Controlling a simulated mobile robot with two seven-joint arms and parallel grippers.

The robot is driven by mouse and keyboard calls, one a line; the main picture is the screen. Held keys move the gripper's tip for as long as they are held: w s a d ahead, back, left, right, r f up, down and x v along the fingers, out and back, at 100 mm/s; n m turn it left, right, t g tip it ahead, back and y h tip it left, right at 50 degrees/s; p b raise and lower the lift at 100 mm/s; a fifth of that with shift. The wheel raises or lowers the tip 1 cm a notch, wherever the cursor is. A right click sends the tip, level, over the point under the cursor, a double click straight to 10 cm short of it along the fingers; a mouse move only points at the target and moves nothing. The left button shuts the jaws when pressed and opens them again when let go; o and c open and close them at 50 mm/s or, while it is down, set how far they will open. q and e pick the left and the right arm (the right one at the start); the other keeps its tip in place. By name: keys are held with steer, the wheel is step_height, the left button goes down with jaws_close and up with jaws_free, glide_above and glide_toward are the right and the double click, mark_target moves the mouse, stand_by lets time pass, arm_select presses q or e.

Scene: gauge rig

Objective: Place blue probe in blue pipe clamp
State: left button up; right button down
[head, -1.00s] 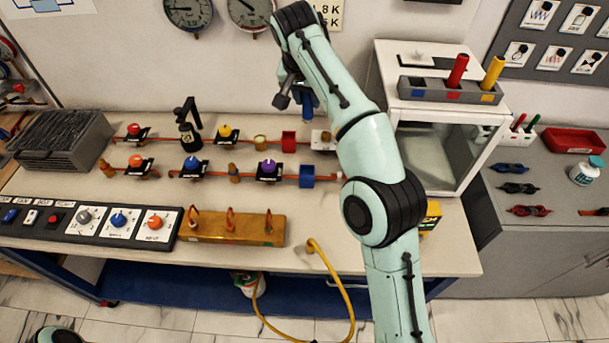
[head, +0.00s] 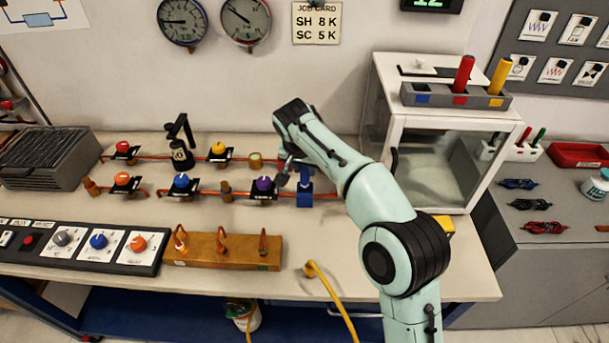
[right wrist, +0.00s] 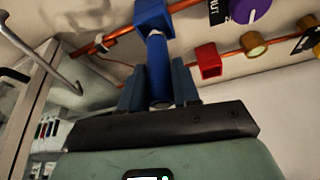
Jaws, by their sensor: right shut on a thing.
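My right gripper (right wrist: 160,88) is shut on the blue probe (right wrist: 158,66), whose shaft stands out between the fingers. In the right wrist view the probe's far end meets the blue pipe clamp (right wrist: 153,16); I cannot tell how deep it sits. In the head view the blue clamp (head: 305,192) is on the lower copper pipe, right of the purple knob. My right gripper (head: 294,172) is just above it and largely hides the probe. My left gripper is not in view.
A red clamp (right wrist: 208,62) sits on the other pipe. The probe rack (head: 455,97) holds a red probe (head: 463,73) and a yellow probe (head: 499,76); its blue-marked slot is empty. A glass-fronted cabinet (head: 440,125) stands right of my arm. Knobbed valves line the pipes.

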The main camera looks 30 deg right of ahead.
steer(key=shift+f, duration=1.1)
steer(key=shift+f, duration=0.1)
steer(key=shift+f+b, duration=0.15)
steer(key=shift+b, duration=0.2)
steer(key=c, duration=0.8)
jaws_free()
steer(key=shift+r, duration=0.55)
steer(key=p+v, duration=0.2)
steer(key=v, duration=0.9)
steer(key=shift+r, duration=0.2)
steer(key=shift+s+f, duration=0.1)
